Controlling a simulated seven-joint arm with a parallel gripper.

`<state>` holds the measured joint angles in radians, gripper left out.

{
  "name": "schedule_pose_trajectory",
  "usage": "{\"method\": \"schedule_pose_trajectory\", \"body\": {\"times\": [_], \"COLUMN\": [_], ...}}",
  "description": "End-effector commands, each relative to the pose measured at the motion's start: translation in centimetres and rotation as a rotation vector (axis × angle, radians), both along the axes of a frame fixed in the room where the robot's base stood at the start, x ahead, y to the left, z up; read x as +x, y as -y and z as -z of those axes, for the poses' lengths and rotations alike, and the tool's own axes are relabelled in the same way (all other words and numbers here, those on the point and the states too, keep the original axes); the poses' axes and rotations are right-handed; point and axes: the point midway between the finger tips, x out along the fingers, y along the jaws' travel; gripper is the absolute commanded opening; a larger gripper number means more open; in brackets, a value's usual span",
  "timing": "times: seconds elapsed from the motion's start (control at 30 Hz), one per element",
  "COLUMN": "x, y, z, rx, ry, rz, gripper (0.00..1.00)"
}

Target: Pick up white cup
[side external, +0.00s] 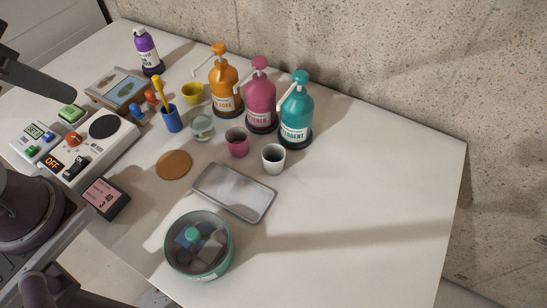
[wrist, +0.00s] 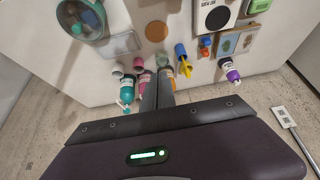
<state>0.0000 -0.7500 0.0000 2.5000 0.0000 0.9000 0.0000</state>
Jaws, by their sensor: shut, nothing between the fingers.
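The white cup (side external: 273,158) stands upright on the table in the side external view, in front of the teal pump bottle (side external: 297,108) and right of a pink cup (side external: 237,142). Its inside looks dark. In the wrist view the white cup (wrist: 118,68) is small, beside the teal bottle (wrist: 127,90). My gripper (wrist: 164,73) shows in the wrist view as dark fingers closed together with nothing between them. It is well apart from the cup, and its tips overlap the bottles in the picture. The side external view does not show my fingers.
Pink (side external: 261,97) and orange (side external: 225,86) pump bottles stand behind the cups. A clear glass (side external: 201,127) and blue pen holder (side external: 171,120) are left. A metal tray (side external: 232,193) and round container (side external: 198,262) lie in front. The table's right side is clear.

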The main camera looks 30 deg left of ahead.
Motion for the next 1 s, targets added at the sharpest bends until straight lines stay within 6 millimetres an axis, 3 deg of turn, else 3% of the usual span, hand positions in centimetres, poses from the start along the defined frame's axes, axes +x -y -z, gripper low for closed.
{"method": "schedule_pose_trajectory", "body": {"times": [0.43, 0.77, 0.8, 1.0], "x": [0.00, 0.00, 0.00, 0.00], "y": [0.00, 0.00, 0.00, 0.00], "z": [0.00, 0.00, 0.00, 0.00], "rx": [0.000, 0.000, 0.000, 0.000], "ry": [0.000, 0.000, 0.000, 0.000], "rz": [0.000, 0.000, 0.000, 0.000], "gripper": [0.02, 0.67, 0.71, 0.71]}}
